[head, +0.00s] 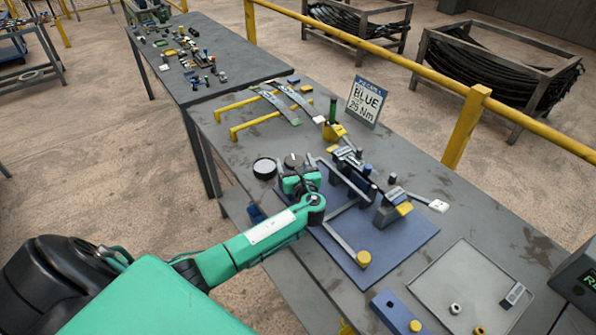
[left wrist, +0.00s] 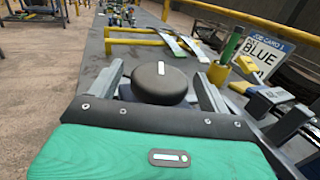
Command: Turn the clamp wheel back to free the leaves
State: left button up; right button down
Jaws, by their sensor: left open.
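The clamp wheel is a dark round knob with a white mark (left wrist: 160,84), and it also shows in the head view (head: 293,159) at the far left of the clamp fixture. My left gripper (head: 297,174) is open around the wheel, one finger on each side; I cannot tell whether they touch it. The fixture stands on a blue base plate (head: 408,243) with dark clamp blocks (head: 349,180) along it. Grey strips extend from the blocks, partly hidden by them and my arm. Two loose leaves (head: 281,106) lie across yellow rails behind. My right gripper is not in view.
A sign (head: 366,102) reads "BLUE 25 Nm" behind the fixture. A yellow-knobbed lever (head: 363,258) is at the plate's front. A grey tray (head: 436,281) with small parts is at right. A yellow railing runs behind the bench.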

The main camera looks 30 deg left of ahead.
pick_arm(q)
jog(key=b+v, duration=0.3)
jog(key=v, duration=1)
jog(key=shift+s+d, duration=0.25)
